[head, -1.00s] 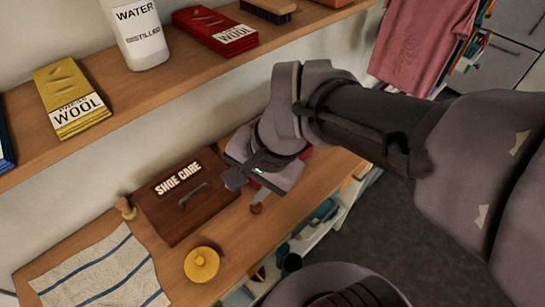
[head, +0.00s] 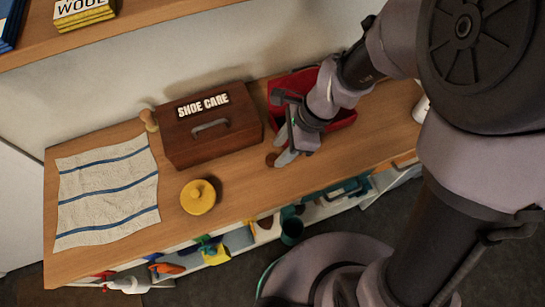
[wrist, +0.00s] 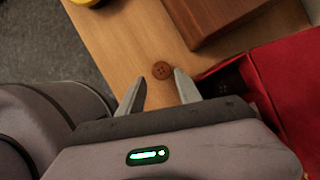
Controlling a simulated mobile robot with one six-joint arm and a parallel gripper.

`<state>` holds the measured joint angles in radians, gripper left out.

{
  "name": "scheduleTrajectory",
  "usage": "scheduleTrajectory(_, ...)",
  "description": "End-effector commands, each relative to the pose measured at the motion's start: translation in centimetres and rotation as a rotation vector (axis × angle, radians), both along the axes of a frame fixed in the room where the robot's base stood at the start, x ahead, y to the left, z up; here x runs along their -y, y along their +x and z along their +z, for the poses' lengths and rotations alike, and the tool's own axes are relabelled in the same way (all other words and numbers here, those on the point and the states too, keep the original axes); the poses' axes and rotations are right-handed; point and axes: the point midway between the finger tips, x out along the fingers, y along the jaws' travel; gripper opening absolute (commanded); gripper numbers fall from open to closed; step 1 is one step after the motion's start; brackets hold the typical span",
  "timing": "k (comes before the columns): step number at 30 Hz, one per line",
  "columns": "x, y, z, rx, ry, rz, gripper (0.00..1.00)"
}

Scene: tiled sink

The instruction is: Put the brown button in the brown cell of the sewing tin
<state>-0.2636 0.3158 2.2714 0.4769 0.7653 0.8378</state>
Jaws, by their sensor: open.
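In the head view my gripper (head: 279,149) points down at the counter in front of a red container (head: 343,122). I cannot tell if this container is the sewing tin; its cells are mostly hidden.
The brown shoe care box (head: 211,130) stands left of my gripper. A yellow lidded pot (head: 198,199) and a striped cloth (head: 106,190) lie further left.

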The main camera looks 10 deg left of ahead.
Motion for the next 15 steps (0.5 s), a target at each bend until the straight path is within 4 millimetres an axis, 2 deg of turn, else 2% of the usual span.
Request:
scheduleTrajectory(1, -0.4, 0.0, -1.4, -0.001, 0.0, 0.001, 0.41)
scheduleTrajectory(5, -1.3, -0.2, -3.8, -0.002, 0.0, 0.001, 0.41)
scheduleTrajectory(11, -1.5, -0.2, -3.7, 0.001, -0.001, 0.0, 0.41)
scheduleTrajectory(15, -1.5, -0.2, -3.7, 0.001, -0.001, 0.0, 0.18)
